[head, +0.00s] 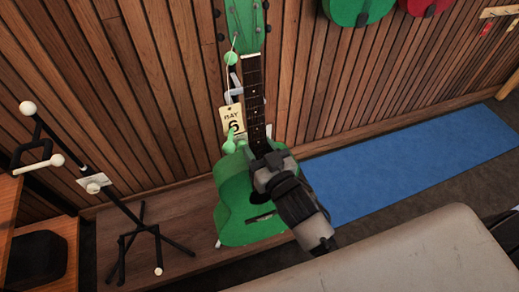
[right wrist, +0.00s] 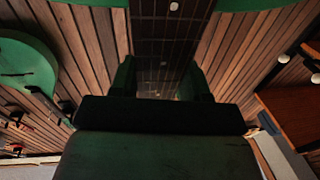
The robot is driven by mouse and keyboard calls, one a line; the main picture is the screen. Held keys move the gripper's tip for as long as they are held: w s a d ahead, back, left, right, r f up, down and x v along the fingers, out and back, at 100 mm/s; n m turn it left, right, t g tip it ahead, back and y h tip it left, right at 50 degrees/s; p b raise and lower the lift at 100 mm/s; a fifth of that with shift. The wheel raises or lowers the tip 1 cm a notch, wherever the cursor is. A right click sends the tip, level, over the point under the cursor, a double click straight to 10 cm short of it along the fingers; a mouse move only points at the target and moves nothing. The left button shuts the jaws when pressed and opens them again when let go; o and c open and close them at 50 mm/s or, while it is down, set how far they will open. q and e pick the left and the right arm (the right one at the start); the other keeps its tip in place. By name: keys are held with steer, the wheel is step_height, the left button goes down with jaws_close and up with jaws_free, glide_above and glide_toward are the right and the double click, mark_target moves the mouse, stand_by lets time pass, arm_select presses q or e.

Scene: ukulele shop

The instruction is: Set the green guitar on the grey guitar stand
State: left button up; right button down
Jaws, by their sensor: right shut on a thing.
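The green guitar (head: 232,200) stands roughly upright on a low wooden platform, its headstock up against the slatted wall. My right gripper (head: 272,168) is shut on the guitar's neck, just above the body. In the right wrist view the dark fretboard (right wrist: 165,50) runs between the fingers. A grey guitar stand (head: 235,92) with green knobs shows in part behind and left of the neck; a "BAY 6" tag (head: 232,121) hangs there. The guitar hides most of this stand, so I cannot tell whether it rests on it. My left gripper is not in view.
A black stand with white knobs (head: 140,225) stands left on the wooden platform (head: 185,205). A blue mat (head: 410,165) lies on the right. A grey padded surface (head: 420,255) fills the lower right. Green and red guitars (head: 355,8) hang on the wall.

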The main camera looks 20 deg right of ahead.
steer(key=shift+r, duration=0.2)
steer(key=shift+w, duration=0.2)
steer(key=shift+w, duration=0.65)
steer(key=shift+w+a+f, duration=0.1)
steer(key=shift+w, duration=0.75)
steer(key=shift+w+f, duration=0.1)
steer(key=shift+w, duration=1.65)
steer(key=shift+f, duration=0.1)
